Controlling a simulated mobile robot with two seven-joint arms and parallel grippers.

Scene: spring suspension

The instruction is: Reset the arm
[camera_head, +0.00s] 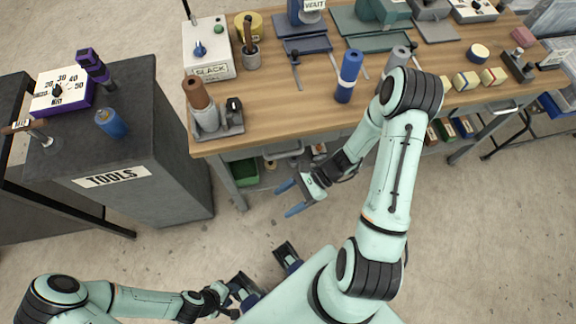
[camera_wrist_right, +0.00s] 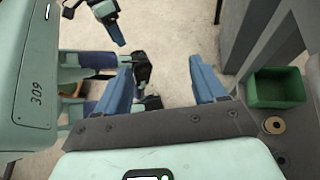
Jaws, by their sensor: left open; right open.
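My right arm reaches down over the front of the workbench (camera_head: 290,115) in the head view. My right gripper (camera_head: 291,198) is in front of the bench edge, its two blue fingers apart and pointing left. In the right wrist view the same gripper (camera_wrist_right: 163,78) is open, with nothing between its fingers but floor.
A blue cylinder (camera_head: 349,75) stands near the bench's front edge. A green bin (camera_wrist_right: 275,88) sits below the bench. Open floor lies between cabinet and bench.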

